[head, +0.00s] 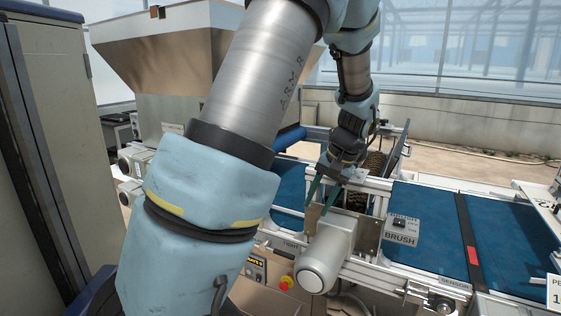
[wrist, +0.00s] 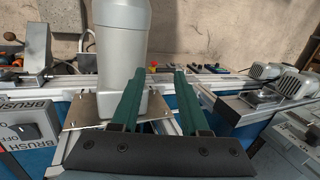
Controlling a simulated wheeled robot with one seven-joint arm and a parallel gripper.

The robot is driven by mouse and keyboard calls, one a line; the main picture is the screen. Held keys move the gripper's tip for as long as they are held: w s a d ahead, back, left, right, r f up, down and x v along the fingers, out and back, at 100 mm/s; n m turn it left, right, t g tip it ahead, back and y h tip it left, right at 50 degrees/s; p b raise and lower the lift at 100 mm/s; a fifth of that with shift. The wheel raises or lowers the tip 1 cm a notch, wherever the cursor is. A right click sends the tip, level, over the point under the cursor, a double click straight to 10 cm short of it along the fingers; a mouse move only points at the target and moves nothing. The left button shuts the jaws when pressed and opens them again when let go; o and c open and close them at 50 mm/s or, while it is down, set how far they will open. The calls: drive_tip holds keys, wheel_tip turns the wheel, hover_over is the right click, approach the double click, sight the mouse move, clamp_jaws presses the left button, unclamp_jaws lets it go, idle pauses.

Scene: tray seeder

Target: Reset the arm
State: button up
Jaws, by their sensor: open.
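My arm reaches from the upper middle of the head view down to the tray seeder. My gripper (head: 317,194) is over the machine's rail, close to a grey cylindrical motor (head: 327,257) and its metal bracket. In the wrist view, the two green fingers of my gripper (wrist: 157,78) stand apart with nothing between them. The grey motor (wrist: 123,45) is just left of the fingers there. I cannot tell whether the left finger touches the motor's bracket plate (wrist: 90,109).
A BRUSH switch box (head: 401,229) sits beside the blue conveyor belt (head: 425,257). A red emergency button (head: 287,282) is on the machine's front. A large metal hopper (head: 160,60) stands behind, and a grey cabinet (head: 70,110) at left. A round brush (head: 374,163) shows behind my gripper.

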drive_tip(key=s+a+n+h, duration=0.3)
drive_tip(key=s+a, duration=0.8)
drive_tip(key=a, duration=0.5)
drive_tip(key=shift+f+n+h, duration=0.4)
drive_tip(key=shift+f+h, duration=0.05)
drive_tip(key=shift+h, duration=0.05)
drive_tip(key=shift+o, duration=0.2)
